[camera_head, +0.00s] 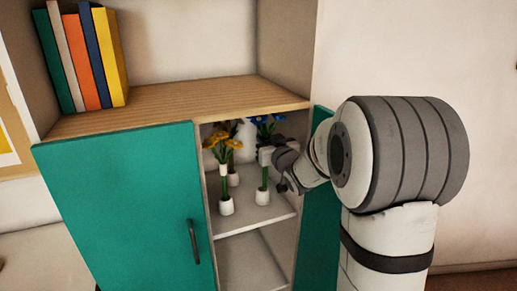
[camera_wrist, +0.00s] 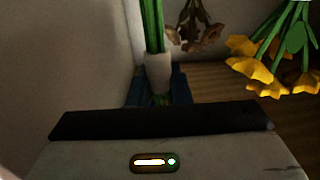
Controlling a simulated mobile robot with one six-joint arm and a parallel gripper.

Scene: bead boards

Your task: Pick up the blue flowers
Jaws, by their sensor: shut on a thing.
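The blue flowers (camera_head: 265,124) stand upright in the open right part of the cabinet, with green stems and a white foot on or just above the shelf; I cannot tell which. My gripper (camera_head: 265,156) reaches in from the right and is shut on them just below the blossoms. In the wrist view, which looks upside down, their green stems and white collar (camera_wrist: 157,70) show beyond my gripper's body. The blossoms are mostly hidden there.
Yellow flowers (camera_head: 226,141) stand close left of the blue ones, also at right in the wrist view (camera_wrist: 262,65). A darker bunch (camera_head: 233,176) stands behind. The teal left door (camera_head: 125,215) is shut; the right door (camera_head: 319,230) is open. Books (camera_head: 88,60) stand on top.

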